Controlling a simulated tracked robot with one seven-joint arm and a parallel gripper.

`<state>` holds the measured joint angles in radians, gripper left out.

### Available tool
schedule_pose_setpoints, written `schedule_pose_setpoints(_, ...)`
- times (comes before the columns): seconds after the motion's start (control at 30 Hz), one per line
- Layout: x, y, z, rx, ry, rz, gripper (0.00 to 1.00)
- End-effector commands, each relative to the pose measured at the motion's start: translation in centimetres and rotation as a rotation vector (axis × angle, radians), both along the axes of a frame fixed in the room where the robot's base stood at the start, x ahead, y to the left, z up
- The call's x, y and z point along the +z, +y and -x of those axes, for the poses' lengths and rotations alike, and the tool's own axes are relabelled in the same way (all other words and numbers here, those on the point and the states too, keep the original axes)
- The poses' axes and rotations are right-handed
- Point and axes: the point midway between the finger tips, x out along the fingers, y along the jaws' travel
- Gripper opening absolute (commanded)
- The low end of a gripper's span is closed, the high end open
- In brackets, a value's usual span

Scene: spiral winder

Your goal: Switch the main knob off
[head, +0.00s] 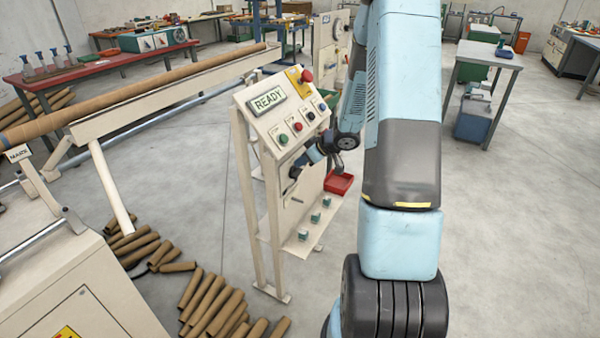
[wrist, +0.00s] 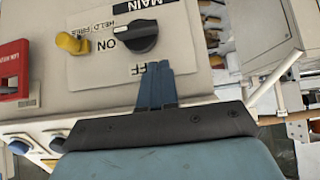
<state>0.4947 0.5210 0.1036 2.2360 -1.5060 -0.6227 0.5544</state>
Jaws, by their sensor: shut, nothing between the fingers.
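The main knob (wrist: 140,36) is a round black knob with a raised bar on a pale panel, near the top of the wrist view. The word MAIN is beside it, ON is at its left, and part of the OFF label shows below it. The bar lies roughly sideways, with one end towards ON. My gripper (wrist: 159,67) is shut and empty, its blue fingertips just below the knob; I cannot tell if they touch. In the head view my gripper (head: 295,171) is small and dark against the front of the control stand; the knob cannot be made out there.
A yellow lever (wrist: 72,43) beside the HELD FREE label and a red box (wrist: 12,72) are left of the knob. The stand's sloped console (head: 285,108) has a READY display, buttons and a red stop button. Cardboard tubes (head: 215,305) lie on the floor nearby.

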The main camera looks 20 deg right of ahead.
Motion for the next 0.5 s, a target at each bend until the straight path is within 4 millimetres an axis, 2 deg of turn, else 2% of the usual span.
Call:
schedule_pose_setpoints(0.07,-1.1,0.7,-0.7,0.001,0.004,-0.002,0.0)
schedule_pose_setpoints(0.2,-2.9,0.5,-0.5,-0.002,0.004,-0.002,0.0)
schedule_pose_setpoints(0.5,-4.6,0.5,-0.5,0.001,0.0,-0.001,0.0)
